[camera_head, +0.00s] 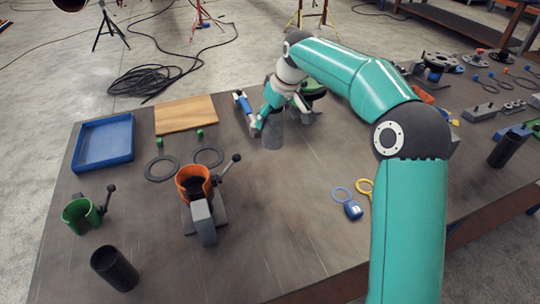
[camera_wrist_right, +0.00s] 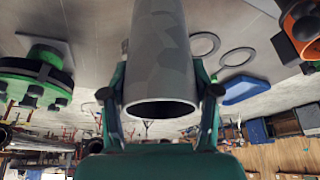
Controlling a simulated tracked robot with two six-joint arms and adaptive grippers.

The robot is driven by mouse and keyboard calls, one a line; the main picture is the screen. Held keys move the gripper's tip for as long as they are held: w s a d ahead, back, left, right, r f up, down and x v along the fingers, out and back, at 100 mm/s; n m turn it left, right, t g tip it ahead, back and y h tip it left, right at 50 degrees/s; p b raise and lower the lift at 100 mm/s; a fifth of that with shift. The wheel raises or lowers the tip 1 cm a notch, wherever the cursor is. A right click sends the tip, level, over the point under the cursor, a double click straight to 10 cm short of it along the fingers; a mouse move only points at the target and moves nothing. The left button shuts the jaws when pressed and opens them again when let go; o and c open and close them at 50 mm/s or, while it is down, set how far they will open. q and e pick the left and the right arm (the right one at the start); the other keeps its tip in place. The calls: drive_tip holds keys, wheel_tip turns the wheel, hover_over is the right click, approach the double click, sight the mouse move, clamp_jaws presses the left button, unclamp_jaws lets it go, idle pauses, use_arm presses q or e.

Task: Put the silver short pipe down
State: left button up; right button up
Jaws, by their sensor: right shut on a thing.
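The silver short pipe (camera_head: 272,134) is a plain grey cylinder, roughly upright at the middle of the table (camera_head: 290,215). My right gripper (camera_head: 268,113) comes from above and is shut on its upper part. In the right wrist view the pipe (camera_wrist_right: 160,55) sits between the two fingers of my right gripper (camera_wrist_right: 160,95), its open end toward the camera. Whether its lower end touches the table I cannot tell. My left gripper is not in view.
An orange holder (camera_head: 194,181) with a lever, a green holder (camera_head: 80,215) and a dark pipe (camera_head: 114,268) stand at left. A blue tray (camera_head: 104,142) and wooden board (camera_head: 186,114) lie behind. A green flanged part (camera_head: 313,90) is close behind the gripper. Bare tabletop lies in front.

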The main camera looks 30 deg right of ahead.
sight(280, 132)
wheel_tip(280, 132, down, 12)
drive_tip(key=shift+f, duration=0.1)
idle(0.4)
drive_tip(key=shift+f, duration=0.15)
drive_tip(key=o, duration=1.5)
drive_tip(key=shift+c, duration=0.2)
drive_tip(key=v, duration=1.2)
drive_tip(key=shift+b, duration=0.35)
